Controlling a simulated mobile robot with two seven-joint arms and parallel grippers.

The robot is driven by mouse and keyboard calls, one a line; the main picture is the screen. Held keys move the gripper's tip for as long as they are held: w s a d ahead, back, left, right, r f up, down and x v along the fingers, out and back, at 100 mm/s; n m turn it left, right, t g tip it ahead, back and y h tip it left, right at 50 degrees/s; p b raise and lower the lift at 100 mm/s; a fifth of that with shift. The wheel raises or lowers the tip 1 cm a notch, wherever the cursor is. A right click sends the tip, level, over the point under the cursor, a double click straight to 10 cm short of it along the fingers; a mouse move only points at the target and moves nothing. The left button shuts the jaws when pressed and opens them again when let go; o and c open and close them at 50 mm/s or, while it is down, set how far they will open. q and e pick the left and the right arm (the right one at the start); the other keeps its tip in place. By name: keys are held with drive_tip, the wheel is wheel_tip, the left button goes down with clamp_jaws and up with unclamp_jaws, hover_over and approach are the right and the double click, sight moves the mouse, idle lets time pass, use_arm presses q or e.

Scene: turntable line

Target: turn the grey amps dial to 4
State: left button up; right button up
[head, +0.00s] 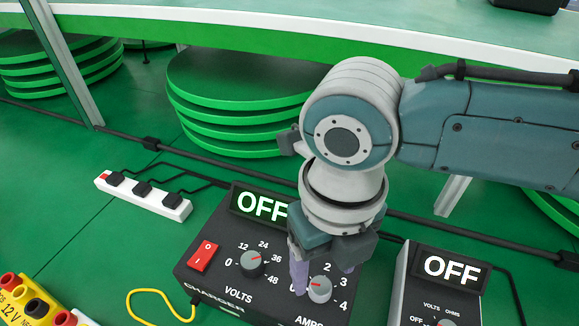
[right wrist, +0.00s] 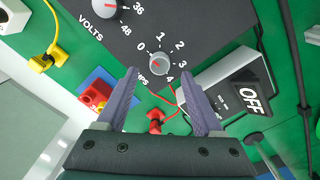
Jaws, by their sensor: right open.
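The grey amps dial (head: 320,289) is a small round knob on the front right of the black charger panel (head: 222,287), with marks 0 to 4 around it. Its red pointer seems to aim near the 0 side. In the right wrist view the dial (right wrist: 159,64) lies between and just beyond the fingertips. My right gripper (head: 306,280) points down over the dial; one purple finger shows on its left, the other is mostly hidden. Both fingers of the right gripper (right wrist: 158,75) are apart in the wrist view, with nothing held. Contact cannot be told. My left gripper is out of view.
The volts dial (head: 252,263), red switch (head: 203,256) and lit OFF display (head: 259,207) are on the same charger. A meter (head: 440,290) also reading OFF stands to the right. A power strip (head: 144,197), yellow cable (head: 148,292) and 12 V battery (head: 35,302) lie left.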

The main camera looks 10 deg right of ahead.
sight(321, 286)
drive_tip(key=shift+f+b, duration=0.3)
drive_tip(key=shift+f, duration=1.6)
clamp_jaws()
